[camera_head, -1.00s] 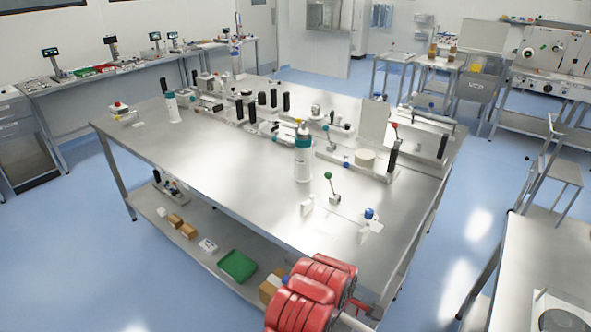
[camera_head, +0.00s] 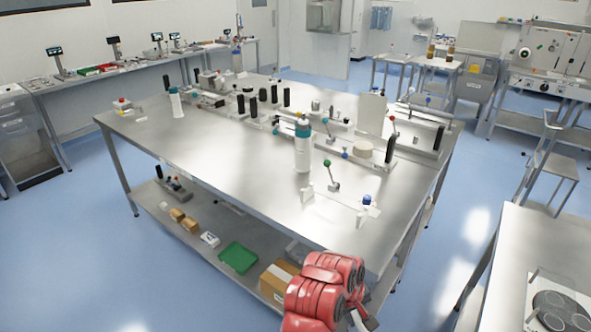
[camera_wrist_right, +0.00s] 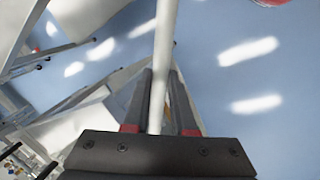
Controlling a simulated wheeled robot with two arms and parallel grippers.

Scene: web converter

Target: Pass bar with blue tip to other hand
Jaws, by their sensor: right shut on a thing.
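In the right wrist view, a long pale bar (camera_wrist_right: 161,50) runs between the two dark fingers of my right gripper (camera_wrist_right: 160,78). The gripper is shut on it. The bar leaves the top edge of that view, so its far end is hidden and no blue tip shows on it. In the head view my right gripper (camera_head: 365,317) is low in the picture, in front of the table's near right corner, partly hidden by my red arm. My left gripper is in neither view.
A large steel table (camera_head: 235,180) carries a white bottle with a teal top (camera_head: 302,146), a green-knobbed lever (camera_head: 331,177) and a small blue-topped part (camera_head: 367,200) near its front right. A cardboard box (camera_head: 277,281) and green tray (camera_head: 238,258) sit on its lower shelf. Another table (camera_head: 535,235) stands right.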

